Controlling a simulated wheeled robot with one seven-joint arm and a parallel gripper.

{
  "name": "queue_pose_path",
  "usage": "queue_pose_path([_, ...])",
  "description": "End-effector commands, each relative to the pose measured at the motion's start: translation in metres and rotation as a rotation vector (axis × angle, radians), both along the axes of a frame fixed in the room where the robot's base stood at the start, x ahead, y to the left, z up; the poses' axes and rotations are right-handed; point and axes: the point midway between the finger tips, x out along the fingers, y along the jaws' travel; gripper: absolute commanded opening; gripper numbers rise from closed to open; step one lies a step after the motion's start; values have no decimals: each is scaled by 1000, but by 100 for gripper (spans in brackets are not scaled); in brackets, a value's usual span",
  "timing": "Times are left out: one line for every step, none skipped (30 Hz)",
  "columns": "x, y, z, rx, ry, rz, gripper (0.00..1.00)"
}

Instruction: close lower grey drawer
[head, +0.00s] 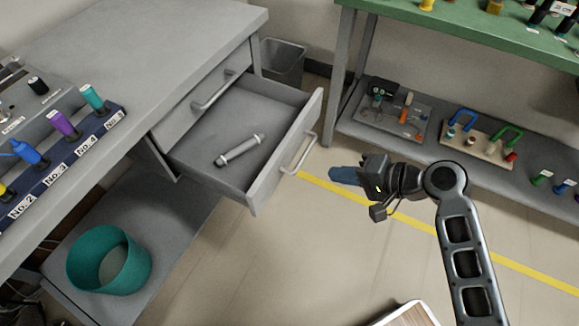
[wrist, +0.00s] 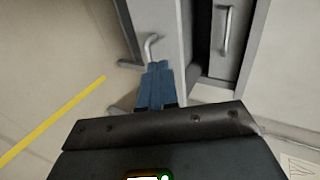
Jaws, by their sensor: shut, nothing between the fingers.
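The lower grey drawer (head: 262,190) is pulled open from the grey cabinet in the head view, with a grey cylindrical part (head: 240,149) lying inside it. Its front carries a bar handle (head: 299,154). The upper drawer (head: 205,95) above it is shut. My gripper (head: 334,175) has blue fingers and is shut and empty, just right of the drawer front, pointing towards it. In the wrist view the blue fingertips (wrist: 160,68) are close to the drawer handle (wrist: 150,46); I cannot tell whether they touch it. The drawer front (wrist: 165,22) shows beyond.
A green-topped bench (head: 480,35) with a lower shelf of tools stands at the right. A grey bin (head: 283,61) stands behind the drawer. A teal round container (head: 108,260) sits on the low shelf at left. Floor around my gripper is clear.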

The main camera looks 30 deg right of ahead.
Motion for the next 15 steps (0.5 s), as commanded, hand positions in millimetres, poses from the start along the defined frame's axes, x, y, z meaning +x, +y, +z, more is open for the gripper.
queue_pose_path([5,-1,4,16,-2,6,0])
queue_pose_path([6,-1,5,22,-1,8,0])
queue_pose_path([8,0,6,29,0,12,0])
queue_pose_path([9,0,5,32,0,14,0])
queue_pose_path([10,1,4,33,1,15,0])
queue_pose_path([13,3,2,34,2,16,0])
queue_pose_path([15,5,1,34,1,16,0])
queue_pose_path([17,7,-1,34,0,16,0])
queue_pose_path([21,11,-5,33,1,18,0])
queue_pose_path([24,13,-7,33,1,18,0])
queue_pose_path([29,15,-10,33,0,16,0])
queue_pose_path([34,19,-14,32,0,17,0])
queue_pose_path([38,23,-17,32,1,17,0])
queue_pose_path([42,26,-20,33,1,17,0])
queue_pose_path([48,30,-24,33,1,17,0])
